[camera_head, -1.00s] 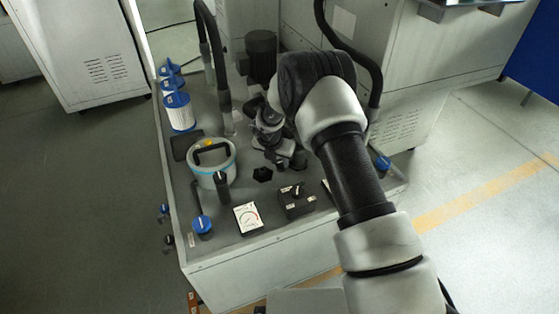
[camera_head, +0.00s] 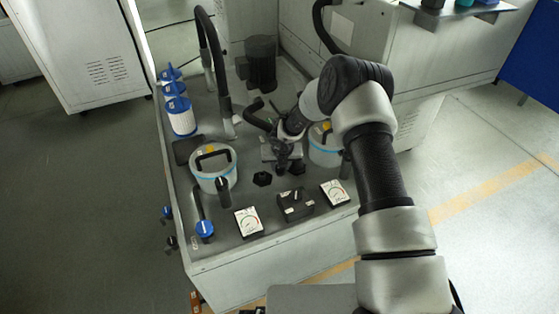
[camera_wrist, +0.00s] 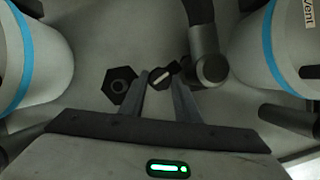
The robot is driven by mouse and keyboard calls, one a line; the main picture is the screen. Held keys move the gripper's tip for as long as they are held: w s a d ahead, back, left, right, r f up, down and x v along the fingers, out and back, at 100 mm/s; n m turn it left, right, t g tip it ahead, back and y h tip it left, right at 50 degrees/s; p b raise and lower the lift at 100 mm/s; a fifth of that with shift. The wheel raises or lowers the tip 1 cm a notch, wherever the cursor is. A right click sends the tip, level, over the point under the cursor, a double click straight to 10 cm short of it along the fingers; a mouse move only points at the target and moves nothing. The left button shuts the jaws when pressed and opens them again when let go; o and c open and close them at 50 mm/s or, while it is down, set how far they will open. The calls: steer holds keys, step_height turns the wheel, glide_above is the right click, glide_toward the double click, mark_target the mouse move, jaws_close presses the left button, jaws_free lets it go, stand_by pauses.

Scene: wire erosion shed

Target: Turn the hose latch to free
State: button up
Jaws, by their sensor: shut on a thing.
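The hose latch appears to be the small dark round knob (camera_wrist: 162,76) with a pale line across its face, in the wrist view. The line is tilted. My gripper (camera_wrist: 161,92) is shut on this knob, with one finger at each side. A dark hose elbow (camera_wrist: 211,68) stands just right of the knob. In the head view my gripper (camera_head: 283,163) points down at the console between the two canisters. The knob itself is hidden there.
Canisters with blue bands stand at left (camera_head: 213,170) and right (camera_head: 325,147) of my gripper. A dark hex fitting (camera_head: 262,178) is close by. A selector box (camera_head: 295,204) and gauges (camera_head: 248,221) lie in front. A tall hose (camera_head: 214,62) arches behind.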

steer(key=n+p, duration=0.1)
steer(key=p, duration=0.1)
steer(key=n+y+p, duration=0.1)
steer(key=n, duration=0.1)
steer(key=shift+d+r+n+p, duration=0.2)
steer(key=shift+d+n+p, duration=0.1)
steer(key=shift+p, duration=0.05)
steer(key=shift+w+f+n+g+y, duration=0.1)
steer(key=shift+f+n+g+y, duration=0.15)
steer(key=shift+n+y, duration=0.4)
steer(key=shift+d+n+g+y, duration=0.1)
steer(key=shift+n+g+y, duration=0.2)
steer(key=shift+n, duration=1.05)
steer(key=shift+b, duration=0.3)
steer(key=o, duration=1)
steer(key=shift+o, duration=0.2)
steer(key=shift+r, duration=0.15)
